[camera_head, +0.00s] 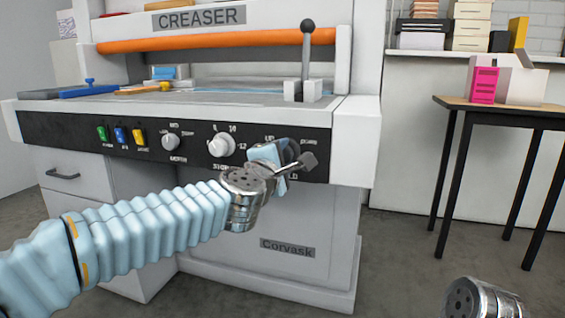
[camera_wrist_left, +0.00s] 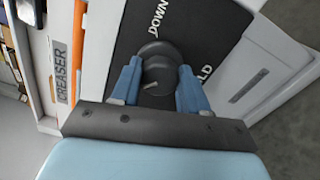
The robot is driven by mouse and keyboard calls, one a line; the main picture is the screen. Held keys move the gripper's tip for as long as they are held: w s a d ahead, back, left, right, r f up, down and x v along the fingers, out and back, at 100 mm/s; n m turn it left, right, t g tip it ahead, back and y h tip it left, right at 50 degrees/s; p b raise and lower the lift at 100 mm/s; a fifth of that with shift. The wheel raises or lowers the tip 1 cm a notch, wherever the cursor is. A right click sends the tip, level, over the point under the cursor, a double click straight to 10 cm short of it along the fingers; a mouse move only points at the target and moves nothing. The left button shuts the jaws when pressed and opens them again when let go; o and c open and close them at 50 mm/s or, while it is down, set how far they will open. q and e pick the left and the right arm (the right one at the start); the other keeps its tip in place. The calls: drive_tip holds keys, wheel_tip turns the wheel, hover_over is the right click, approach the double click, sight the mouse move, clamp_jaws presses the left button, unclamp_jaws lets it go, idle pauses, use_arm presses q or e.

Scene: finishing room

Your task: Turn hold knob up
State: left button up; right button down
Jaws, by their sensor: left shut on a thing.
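In the head view my left gripper (camera_head: 284,160) reaches the panel's right end and hides most of the knob; labels for up and down show above. Of my right arm only a metal wrist part shows at the bottom right; its fingers are out of view.
Left along the panel are a white dial (camera_head: 221,145), a smaller knob (camera_head: 170,142) and green, blue and yellow switches (camera_head: 120,135). A lever (camera_head: 307,50) stands on the creaser's top. A wooden table (camera_head: 500,108) stands at right, with open floor before it.

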use_arm(q)
drive_tip(key=shift+f+n+b, duration=0.15)
drive_tip(key=shift+n+b, duration=0.35)
drive_tip(key=shift+n, duration=1)
drive_tip(key=o, duration=1)
drive_tip(key=shift+o, duration=0.2)
drive_tip(key=v, duration=1.4)
